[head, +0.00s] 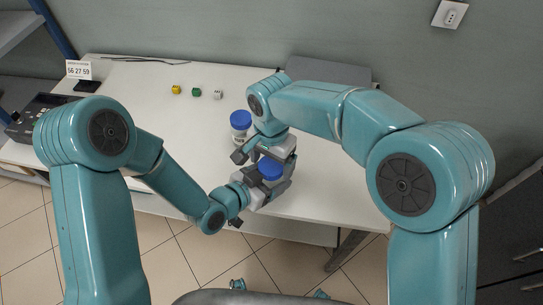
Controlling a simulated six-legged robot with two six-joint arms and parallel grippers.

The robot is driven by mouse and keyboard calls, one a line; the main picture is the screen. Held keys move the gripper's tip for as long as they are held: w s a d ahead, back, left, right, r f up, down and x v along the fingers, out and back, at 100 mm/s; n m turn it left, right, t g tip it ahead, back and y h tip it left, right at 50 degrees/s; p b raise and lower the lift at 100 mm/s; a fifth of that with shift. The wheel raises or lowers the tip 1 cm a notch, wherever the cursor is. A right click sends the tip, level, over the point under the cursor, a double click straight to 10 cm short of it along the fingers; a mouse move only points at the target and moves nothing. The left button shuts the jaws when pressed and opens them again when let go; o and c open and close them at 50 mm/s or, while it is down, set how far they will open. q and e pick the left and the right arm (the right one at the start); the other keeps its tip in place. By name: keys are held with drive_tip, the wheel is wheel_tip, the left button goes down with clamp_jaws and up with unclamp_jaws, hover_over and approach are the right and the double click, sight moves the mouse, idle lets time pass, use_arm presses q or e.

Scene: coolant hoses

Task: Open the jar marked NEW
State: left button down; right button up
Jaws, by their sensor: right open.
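Two jars with blue lids show in the head view. The front jar (271,168) stands near the table's front edge, with its body mostly hidden by my grippers. The back jar (240,121) stands behind and to the left, with its lid on and a pale label too small to read. I cannot tell which one is marked NEW. My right gripper (265,156) is open, pointing down just behind and above the front jar's lid. My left gripper (262,188) is low at the front jar's body; its fingertips are partly hidden, so its grip is unclear.
Yellow (176,90), green (196,92) and pale (218,95) small blocks lie on the white table (130,80). A small display (78,70) stands at the back left, with a dark device (40,112) below it. The table's left middle is clear.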

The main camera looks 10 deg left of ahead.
drive_tip(key=c, duration=1.1)
drive_tip(key=n, duration=0.6)
drive_tip(key=shift+n, duration=0.4)
drive_tip(key=o, duration=1.2)
drive_tip(key=shift+a, duration=0.1)
